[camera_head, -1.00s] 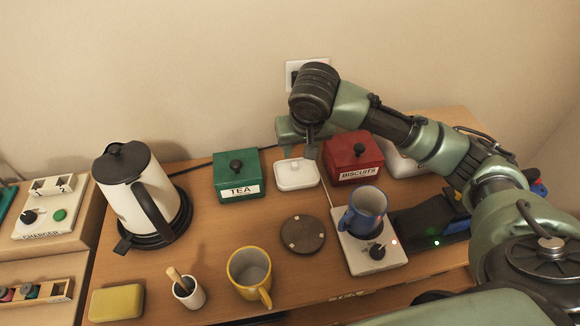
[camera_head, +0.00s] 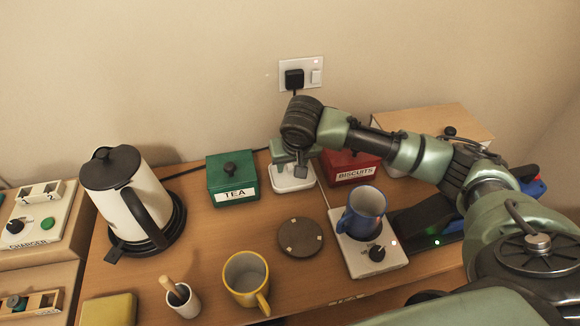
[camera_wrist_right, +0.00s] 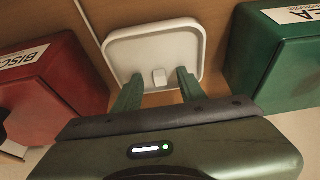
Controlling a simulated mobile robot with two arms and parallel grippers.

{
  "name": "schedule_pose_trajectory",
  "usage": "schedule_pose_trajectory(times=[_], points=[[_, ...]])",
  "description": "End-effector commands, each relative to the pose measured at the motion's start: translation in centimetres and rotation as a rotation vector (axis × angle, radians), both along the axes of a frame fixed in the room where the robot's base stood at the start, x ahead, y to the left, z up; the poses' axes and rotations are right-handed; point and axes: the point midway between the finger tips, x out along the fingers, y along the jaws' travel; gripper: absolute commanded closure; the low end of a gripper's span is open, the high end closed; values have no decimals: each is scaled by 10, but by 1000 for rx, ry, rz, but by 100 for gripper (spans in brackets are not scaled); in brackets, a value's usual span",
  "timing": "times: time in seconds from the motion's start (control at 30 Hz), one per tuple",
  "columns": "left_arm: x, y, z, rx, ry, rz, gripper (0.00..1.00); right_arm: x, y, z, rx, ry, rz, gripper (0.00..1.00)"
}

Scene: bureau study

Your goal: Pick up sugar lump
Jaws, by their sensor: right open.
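The sugar lump (camera_wrist_right: 159,77) is a small white block lying on a white rectangular dish (camera_wrist_right: 150,38) in the right wrist view. In the head view the white dish (camera_head: 292,184) stands between the green TEA box and the red BISCUITS box, and my arm hides the lump. My right gripper (camera_wrist_right: 158,82) is open, with its two green fingers on either side of the lump over the dish's near edge. Whether the fingers touch the dish I cannot tell. In the head view the right gripper (camera_head: 290,163) is above the dish, pointing down. My left gripper is not in view.
The green TEA box (camera_head: 230,182) and red BISCUITS box (camera_head: 345,170) stand close on both sides of the dish. A blue mug (camera_head: 364,212), a dark round coaster (camera_head: 300,238), a yellow mug (camera_head: 245,276) and a kettle (camera_head: 122,195) stand nearby. A wall socket (camera_head: 313,72) is behind.

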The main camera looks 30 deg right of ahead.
Motion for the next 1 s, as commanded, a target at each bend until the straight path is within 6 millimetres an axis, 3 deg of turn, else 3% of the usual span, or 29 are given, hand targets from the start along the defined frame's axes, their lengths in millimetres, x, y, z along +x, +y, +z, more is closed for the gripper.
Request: schedule_pose_trajectory(times=[0.07, 0.2, 0.23, 0.73, 0.87, 1.0], points=[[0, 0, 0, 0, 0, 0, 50, 0, 0, 0, 0, 0, 0, 59], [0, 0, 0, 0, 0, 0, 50, 0, 0, 0, 0, 0, 0, 98], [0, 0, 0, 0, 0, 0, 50, 0, 0, 0, 0, 0, 0, 100], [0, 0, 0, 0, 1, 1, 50, 0, 0, 6, 2, -2, 0, 100], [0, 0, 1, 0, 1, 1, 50, 1, 0, 19, 2, -4, -1, 100], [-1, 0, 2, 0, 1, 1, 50, 1, 1, 45, 2, -5, -1, 100]])
